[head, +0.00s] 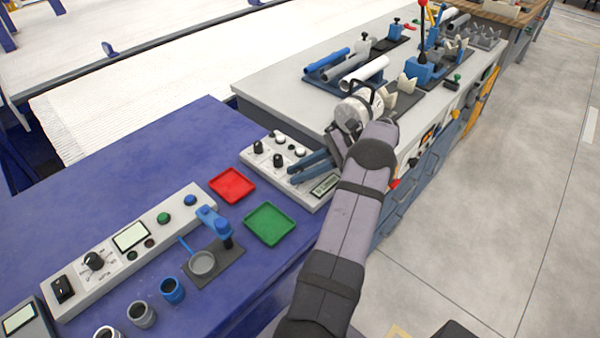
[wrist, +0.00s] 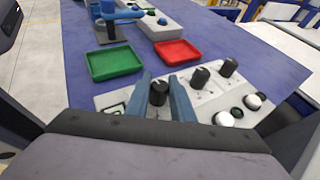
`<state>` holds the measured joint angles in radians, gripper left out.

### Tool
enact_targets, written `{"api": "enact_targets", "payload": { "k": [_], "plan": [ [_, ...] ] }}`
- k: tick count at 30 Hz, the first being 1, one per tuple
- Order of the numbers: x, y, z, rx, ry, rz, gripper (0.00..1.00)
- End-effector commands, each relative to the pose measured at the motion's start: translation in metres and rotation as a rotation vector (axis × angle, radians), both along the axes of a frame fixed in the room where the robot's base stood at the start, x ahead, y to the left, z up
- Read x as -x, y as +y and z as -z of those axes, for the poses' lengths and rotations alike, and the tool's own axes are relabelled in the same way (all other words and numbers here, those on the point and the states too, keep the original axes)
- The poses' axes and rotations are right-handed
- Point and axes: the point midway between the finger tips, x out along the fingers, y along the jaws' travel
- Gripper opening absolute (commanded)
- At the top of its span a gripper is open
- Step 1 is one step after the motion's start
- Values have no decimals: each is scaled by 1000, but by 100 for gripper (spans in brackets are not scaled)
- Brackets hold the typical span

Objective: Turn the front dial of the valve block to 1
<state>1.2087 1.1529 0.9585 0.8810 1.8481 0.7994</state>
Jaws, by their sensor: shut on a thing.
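The valve block (head: 252,160) is a light grey panel with black dials and white knobs, lying on the blue bench top. It also shows in the wrist view (wrist: 205,103). My gripper (head: 293,174) reaches over it, with its two blue fingers pointing left. In the wrist view, a black dial (wrist: 158,91) sits between the fingers (wrist: 160,95), and they are shut on it. I take it as the front dial. In the head view the fingers largely hide this dial. Its scale marks and setting are too small to read.
Two more black dials (wrist: 199,77) (wrist: 229,67) stand beside the held one. A red tray (head: 232,184) and a green tray (head: 267,224) lie close to the block. A long control box (head: 125,252) and a blue-handled stand (head: 213,225) are further left. Pipes (head: 364,75) lie behind my gripper.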

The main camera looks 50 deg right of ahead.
Motion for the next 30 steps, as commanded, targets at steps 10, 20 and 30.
{"api": "enact_targets", "payload": {
  "k": [10, 20, 30],
  "plan": [
    [0, 0, 0, -2, -3, -103, 0],
    [0, 1, -1, -4, -2, -126, 0],
    [0, 0, -1, -3, -3, -125, 36]
  ]
}}
